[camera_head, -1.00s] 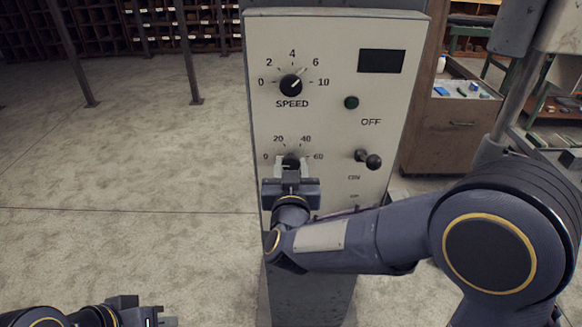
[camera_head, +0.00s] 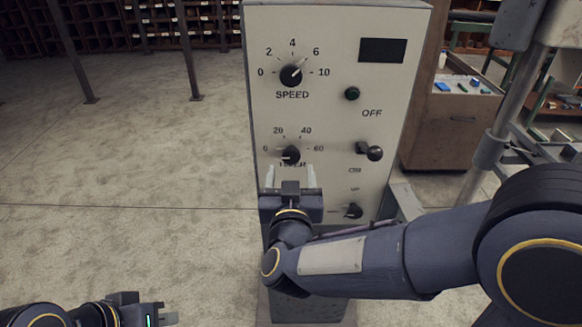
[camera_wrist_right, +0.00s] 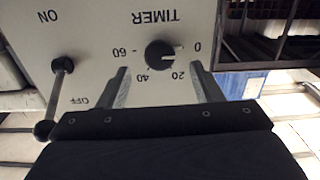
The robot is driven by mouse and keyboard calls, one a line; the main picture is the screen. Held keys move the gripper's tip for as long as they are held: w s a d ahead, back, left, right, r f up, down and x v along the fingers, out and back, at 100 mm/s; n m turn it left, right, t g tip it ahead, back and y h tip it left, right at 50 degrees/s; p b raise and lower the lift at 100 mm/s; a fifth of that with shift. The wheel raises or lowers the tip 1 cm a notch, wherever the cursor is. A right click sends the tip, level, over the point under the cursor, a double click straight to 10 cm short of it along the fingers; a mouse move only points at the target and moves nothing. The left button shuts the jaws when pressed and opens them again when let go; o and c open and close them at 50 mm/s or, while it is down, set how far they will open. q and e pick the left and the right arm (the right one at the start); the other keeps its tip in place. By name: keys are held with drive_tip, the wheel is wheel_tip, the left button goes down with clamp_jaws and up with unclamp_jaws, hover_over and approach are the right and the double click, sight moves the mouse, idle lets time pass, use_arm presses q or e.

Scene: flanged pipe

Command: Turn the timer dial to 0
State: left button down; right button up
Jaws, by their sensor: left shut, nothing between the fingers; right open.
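The black timer dial (camera_head: 290,154) is on the cream panel, below the speed dial. It also shows upside down in the right wrist view (camera_wrist_right: 160,54), where its light pointer mark points at or very near 0. My right gripper (camera_head: 290,177) is open and empty, just below and in front of the dial. Its two fingers (camera_wrist_right: 158,82) are apart and clear of the dial in the wrist view. In the head view the TIMER label is partly hidden by the fingertips. My left gripper (camera_head: 168,319) is shut and empty at the bottom left, far from the panel.
The speed dial (camera_head: 291,75), a green button (camera_head: 352,93), a lever with a black knob (camera_head: 374,153) and a lower knob (camera_head: 353,211) share the panel. A wooden cabinet (camera_head: 450,130) stands behind at right. The floor at left is clear.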

drive_tip(key=s, duration=0.2)
drive_tip(key=shift+s, duration=0.4)
drive_tip(key=s+d+g+y, duration=0.2)
drive_tip(key=d+g+y, duration=0.35)
drive_tip(key=d, duration=0.35)
drive_tip(key=s+d+f+m+g+h, duration=0.1)
drive_tip(key=s+d+f+g, duration=0.2)
drive_tip(key=s, duration=0.7)
drive_tip(key=s+d+f+m+g, duration=0.1)
drive_tip(key=s+d+f+g, duration=0.3)
drive_tip(key=s+d+f, duration=0.2)
drive_tip(key=s+d, duration=0.2)
drive_tip(key=s, duration=0.2)
drive_tip(key=shift+d+f+h, duration=0.15)
drive_tip(key=shift+d+h, duration=0.15)
drive_tip(key=shift+h, duration=0.05)
